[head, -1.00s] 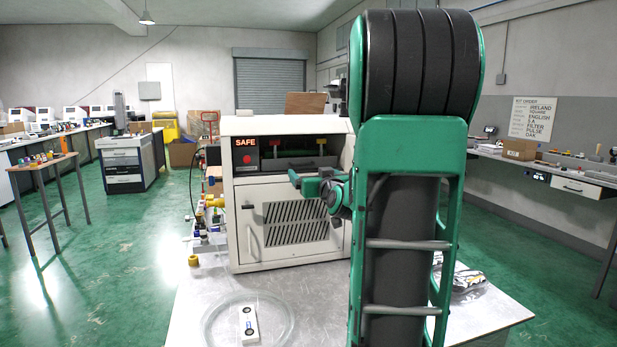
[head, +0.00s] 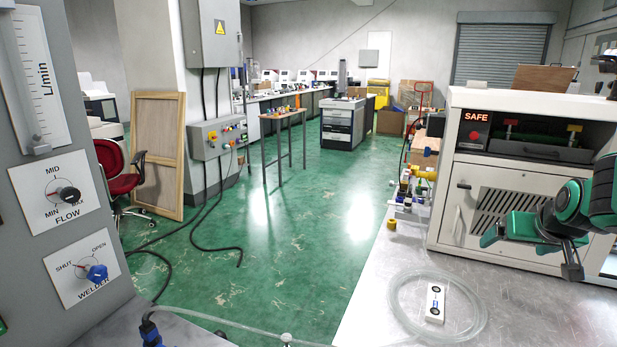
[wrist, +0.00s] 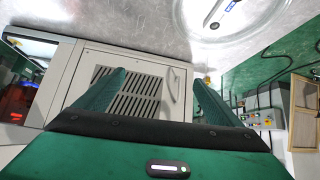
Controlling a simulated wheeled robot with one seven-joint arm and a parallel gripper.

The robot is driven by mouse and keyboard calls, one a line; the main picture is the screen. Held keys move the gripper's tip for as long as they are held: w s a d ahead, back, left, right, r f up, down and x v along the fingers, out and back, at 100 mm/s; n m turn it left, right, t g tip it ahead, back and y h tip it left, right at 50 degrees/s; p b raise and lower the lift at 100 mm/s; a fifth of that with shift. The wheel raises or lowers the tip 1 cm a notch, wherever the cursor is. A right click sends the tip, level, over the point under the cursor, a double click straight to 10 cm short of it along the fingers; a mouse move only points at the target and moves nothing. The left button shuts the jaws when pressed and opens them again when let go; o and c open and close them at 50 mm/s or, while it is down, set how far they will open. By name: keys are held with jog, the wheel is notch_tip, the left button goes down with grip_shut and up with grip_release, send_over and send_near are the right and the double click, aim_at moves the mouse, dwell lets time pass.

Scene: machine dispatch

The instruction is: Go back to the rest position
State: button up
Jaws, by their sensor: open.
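My gripper (head: 530,235) is at the right of the head view, raised in front of the white machine (head: 462,215) whose sign reads SAFE. In the wrist view my gripper's two green fingers (wrist: 160,80) stand apart with nothing between them. Beyond them is the machine's vented door (wrist: 140,62). Most of my arm is out of the head view at the right edge.
A metal table (head: 375,300) carries a coil of clear tube (head: 398,300) with a small white device (head: 435,303) inside it. A grey panel with FLOW and WELDER knobs (head: 62,195) stands close at left. Green floor (head: 300,215) is open between.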

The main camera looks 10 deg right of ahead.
jog(key=s+a+f+g+y, duration=0.1)
jog(key=s+a+f+g, duration=0.1)
jog(key=s+a, duration=0.2)
jog(key=s+a+f+m+g+y, duration=0.1)
jog(key=s+a+f+g, duration=0.1)
jog(key=s, duration=0.8)
jog(key=s+a+f+g+y, duration=0.2)
jog(key=s+a+g, duration=0.2)
jog(key=s+a, duration=0.2)
jog(key=shift+s+a+m, duration=0.2)
jog(key=shift+s+m, duration=0.1)
jog(key=shift+s, duration=0.45)
